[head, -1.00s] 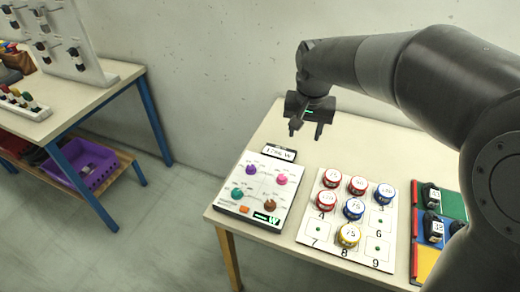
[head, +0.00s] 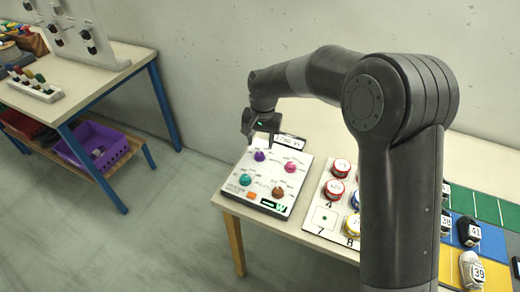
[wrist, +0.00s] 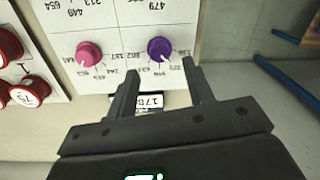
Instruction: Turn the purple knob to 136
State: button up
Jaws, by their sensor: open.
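The purple knob (head: 259,156) sits at the upper left of a white panel (head: 300,190) in the head view. In the wrist view the purple knob (wrist: 160,49) shows a white pointer mark and a ring of printed numbers, too small to read surely. My gripper (head: 263,136) is open and empty, just behind and above the knob. In the wrist view its two fingertips (wrist: 163,76) point toward the knob, which lies just beyond them, apart from them.
A pink knob (head: 291,167), a teal knob (head: 245,179) and a brown knob (head: 278,192) share the panel. A small display (head: 290,141) stands behind it. A board with red, blue and yellow round pieces (head: 322,215) lies to the right. A separate table (head: 90,75) stands left.

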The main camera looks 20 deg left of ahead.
aim_at(260, 154)
jog(key=shift+a+f, duration=0.1)
jog(key=shift+f, duration=2.15)
jog(key=c, duration=1)
jog(key=n, duration=0.3)
jog(key=shift+n, duration=2.3)
